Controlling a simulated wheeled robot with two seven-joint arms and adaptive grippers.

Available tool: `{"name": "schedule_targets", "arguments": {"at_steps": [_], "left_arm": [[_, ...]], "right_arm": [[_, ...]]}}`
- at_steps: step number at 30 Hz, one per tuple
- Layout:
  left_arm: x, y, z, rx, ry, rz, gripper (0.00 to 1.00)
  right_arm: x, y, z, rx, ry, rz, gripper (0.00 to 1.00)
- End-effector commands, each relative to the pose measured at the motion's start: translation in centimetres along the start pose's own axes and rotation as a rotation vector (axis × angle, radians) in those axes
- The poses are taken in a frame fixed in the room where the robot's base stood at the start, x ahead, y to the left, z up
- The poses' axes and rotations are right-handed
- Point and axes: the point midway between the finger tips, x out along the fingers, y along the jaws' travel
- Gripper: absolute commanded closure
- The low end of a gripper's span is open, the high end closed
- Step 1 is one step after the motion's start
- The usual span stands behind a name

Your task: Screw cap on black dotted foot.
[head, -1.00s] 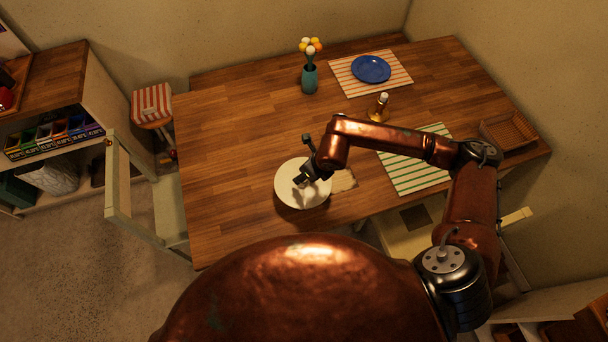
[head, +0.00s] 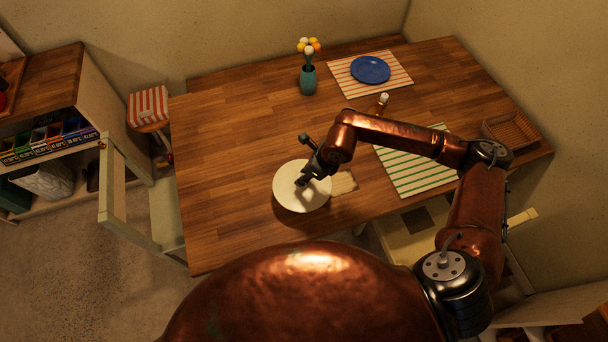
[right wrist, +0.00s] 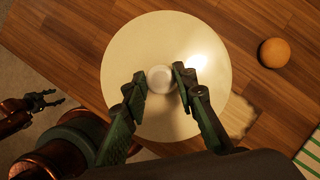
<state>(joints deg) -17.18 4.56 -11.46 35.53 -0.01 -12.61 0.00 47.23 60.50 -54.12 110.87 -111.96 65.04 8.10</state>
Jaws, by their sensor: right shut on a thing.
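A large cream-white disc (head: 290,204) shows near the table's front edge; it also shows in the right wrist view (right wrist: 135,50). Its shadow falls on the table. A small white round cap (right wrist: 160,79) is at the disc's middle, between the fingers of my right gripper (right wrist: 160,84), which is shut on it. In the head view my right gripper (head: 302,181) is over the disc. I see no black dotted foot; whatever is under the disc is hidden. My left gripper (right wrist: 58,97) is at the left edge of the right wrist view, with its fingers apart and empty.
A brown ball-like thing (right wrist: 274,52) and a pale patch (head: 343,183) are beside the disc. A teal vase (head: 308,79), a blue plate (head: 370,70), a small brown bottle (head: 379,103) and a basket (head: 512,131) stand farther off. The table's left part is clear.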

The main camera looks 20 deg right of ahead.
Motion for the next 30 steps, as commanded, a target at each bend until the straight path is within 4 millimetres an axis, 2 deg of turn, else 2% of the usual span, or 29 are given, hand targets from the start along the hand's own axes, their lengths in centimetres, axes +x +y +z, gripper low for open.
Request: {"name": "schedule_targets", "arguments": {"at_steps": [3, 8, 18, 30], "left_arm": [[0.0, 0.0, 0.0, 0.0, 0.0, 0.0, 0.51], [-0.2, 0.0, -0.1, 0.0, 0.001, 0.0, 0.51], [-1.1, -0.1, -0.3, 0.0, 0.004, -0.001, 0.51], [-1.1, -0.1, -0.3, 0.0, 0.004, -0.001, 0.51]], "right_arm": [[0.0, 0.1, 0.0, 0.0, 0.0, 0.002, 1.0], [0.0, 0.3, 0.0, 0.03, 0.002, -0.009, 1.0], [0.0, 0.5, 0.1, 0.308, 0.002, -0.127, 1.0], [0.1, 0.5, 0.0, 0.353, 0.003, -0.145, 1.0]]}}
